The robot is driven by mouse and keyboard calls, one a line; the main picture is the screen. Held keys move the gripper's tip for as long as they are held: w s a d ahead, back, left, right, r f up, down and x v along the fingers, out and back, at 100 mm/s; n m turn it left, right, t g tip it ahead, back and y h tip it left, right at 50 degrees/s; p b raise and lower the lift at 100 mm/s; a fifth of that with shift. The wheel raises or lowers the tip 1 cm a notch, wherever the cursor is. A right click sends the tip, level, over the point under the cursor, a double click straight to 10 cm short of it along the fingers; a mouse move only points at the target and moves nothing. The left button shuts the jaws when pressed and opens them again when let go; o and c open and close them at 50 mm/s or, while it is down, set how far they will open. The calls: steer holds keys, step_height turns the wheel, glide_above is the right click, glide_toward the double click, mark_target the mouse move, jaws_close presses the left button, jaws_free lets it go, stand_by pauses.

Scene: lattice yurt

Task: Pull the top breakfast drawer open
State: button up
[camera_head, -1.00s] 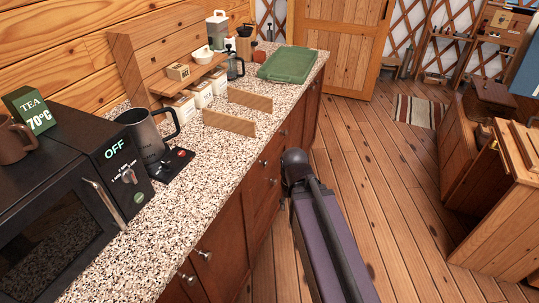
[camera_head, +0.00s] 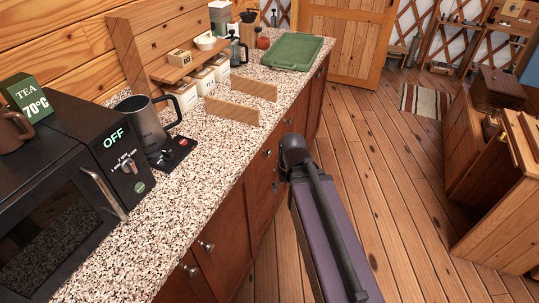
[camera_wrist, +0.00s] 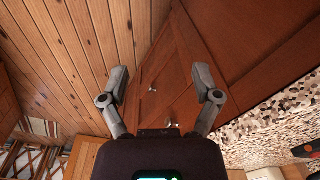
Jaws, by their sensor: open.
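The wooden counter cabinet (camera_head: 222,238) runs along the left in the head view. The top drawer (camera_head: 258,168) sits just under the countertop and looks shut, with a small metal knob (camera_head: 267,153). A second knob (camera_head: 276,186) sits below it. In the wrist view the reddish-brown cabinet front (camera_wrist: 200,40) appears tilted, with small knobs (camera_wrist: 152,88) in the space between and beyond the fingers. My gripper (camera_wrist: 160,80) is open and empty, its two fingers spread wide apart and pointing at the front. My gripper is hidden in the head view.
The speckled countertop (camera_head: 190,185) carries a black oven (camera_head: 65,200), a grey kettle (camera_head: 147,130), white canisters (camera_head: 202,80) and a green tray (camera_head: 292,50). Wooden furniture (camera_head: 500,215) stands at the right. The plank floor (camera_head: 370,120) between is clear.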

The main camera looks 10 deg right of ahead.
steer(key=w+a+f+m+t+y+b, duration=0.1)
steer(key=w+f+m+y+b, duration=0.35)
steer(key=f+b, duration=0.25)
steer(key=m+t+y+b, duration=1)
steer(key=m+b, duration=0.7)
steer(key=b, duration=0.5)
glide_toward(271, 153)
steer(key=v, duration=0.3)
steer(key=shift+s+r+h, duration=0.1)
steer(key=shift+r+h, duration=0.15)
steer(key=shift+r, duration=0.2)
steer(key=shift+a, duration=0.1)
steer(key=x, duration=1.3)
steer(key=shift+a+f, duration=0.2)
steer(key=shift+a, duration=0.15)
